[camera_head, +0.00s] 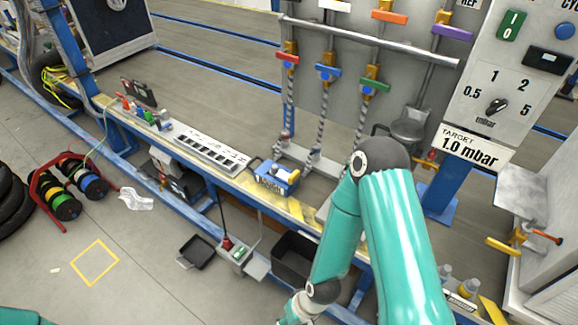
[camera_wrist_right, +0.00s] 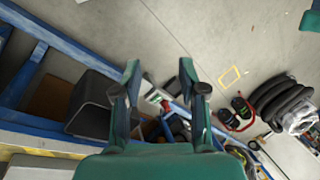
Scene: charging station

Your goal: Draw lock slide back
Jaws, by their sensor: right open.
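I cannot tell for certain which part is the lock slide. A brass fitting with yellow and orange handles (camera_head: 520,240) sits at the cabinet on the far right of the head view. My right gripper (camera_head: 296,312) hangs low at the bottom of the head view, in front of the bench and well to the left of that fitting. In the right wrist view its two fingers (camera_wrist_right: 165,85) are spread apart with nothing held between them. Only a bit of my left arm shows in the head view's bottom left corner; its gripper is out of view.
A blue-framed bench (camera_head: 205,168) crosses the head view, with a blue box (camera_head: 273,178) on it. A control panel (camera_head: 508,92) stands at upper right. A black bin (camera_head: 293,258) and tray (camera_head: 196,252) sit low. The grey floor at left has clear room.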

